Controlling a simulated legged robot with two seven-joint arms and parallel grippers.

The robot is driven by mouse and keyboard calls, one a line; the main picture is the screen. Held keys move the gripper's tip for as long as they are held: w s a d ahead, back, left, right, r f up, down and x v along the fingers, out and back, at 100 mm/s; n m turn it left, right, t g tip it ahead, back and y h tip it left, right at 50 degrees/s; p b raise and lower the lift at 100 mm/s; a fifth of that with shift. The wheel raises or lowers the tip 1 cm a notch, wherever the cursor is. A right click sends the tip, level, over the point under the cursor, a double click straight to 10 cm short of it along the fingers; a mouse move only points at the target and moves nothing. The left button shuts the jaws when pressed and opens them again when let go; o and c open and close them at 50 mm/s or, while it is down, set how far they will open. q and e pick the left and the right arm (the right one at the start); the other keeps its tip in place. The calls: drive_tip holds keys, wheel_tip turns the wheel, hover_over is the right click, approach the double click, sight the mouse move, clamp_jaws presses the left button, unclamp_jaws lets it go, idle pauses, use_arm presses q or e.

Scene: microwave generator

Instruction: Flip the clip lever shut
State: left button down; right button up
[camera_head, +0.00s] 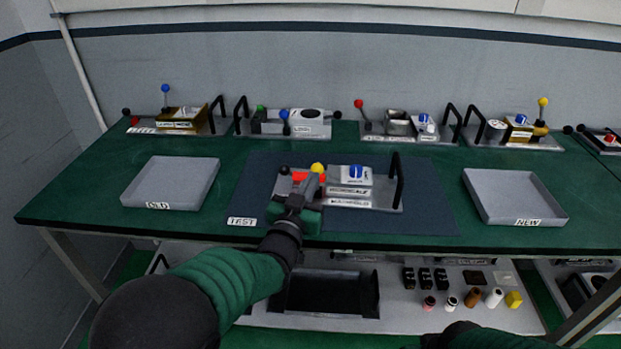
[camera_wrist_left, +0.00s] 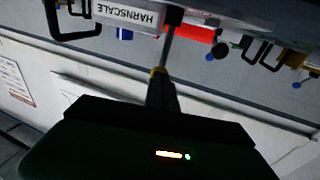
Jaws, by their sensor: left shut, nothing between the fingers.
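The test unit (camera_head: 362,205) is a grey plate with a black handle, a blue-knobbed white block and a red part (camera_head: 300,177) at its left. A yellow knob (camera_head: 317,168) shows by the red part. In the left wrist view, upside down, a grey rod (camera_wrist_left: 167,45) runs from a black block beside the red part (camera_wrist_left: 200,34) to the yellow knob (camera_wrist_left: 158,70). My left gripper (camera_head: 300,192) is shut and empty in front of the unit's left end. Its dark fingers (camera_wrist_left: 161,88) line up with the knob; I cannot tell if they touch. My right gripper is not in view.
The unit stands on a dark mat (camera_head: 432,215) on the green table. A grey tray (camera_head: 170,203) lies left and another tray (camera_head: 540,214) right. Several similar units line the back edge, one with a blue-knobbed lever (camera_head: 165,88). A lower shelf holds small parts.

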sight(312, 167)
use_arm(q)
drive_tip(key=w+r+g+p, duration=0.1)
drive_tip(key=w+g+p, duration=0.1)
drive_tip(key=p, duration=0.3)
drive_tip(key=w+r+g+y+p, duration=0.1)
drive_tip(key=r+g+p, duration=0.1)
drive_tip(key=p, duration=0.3)
drive_tip(key=shift+w+r+n+p, duration=0.1)
drive_tip(key=shift+w+n+p, duration=0.25)
drive_tip(key=shift+n+p, duration=0.05)
drive_tip(key=shift+w+f+g+p, duration=0.2)
drive_tip(key=shift+w+g+p, duration=0.3)
drive_tip(key=shift+g, duration=0.2)
drive_tip(key=shift+w+d+f, duration=0.1)
drive_tip(key=shift+w+f, duration=0.05)
drive_tip(key=shift+w, duration=0.35)
drive_tip(key=shift+p, duration=0.35)
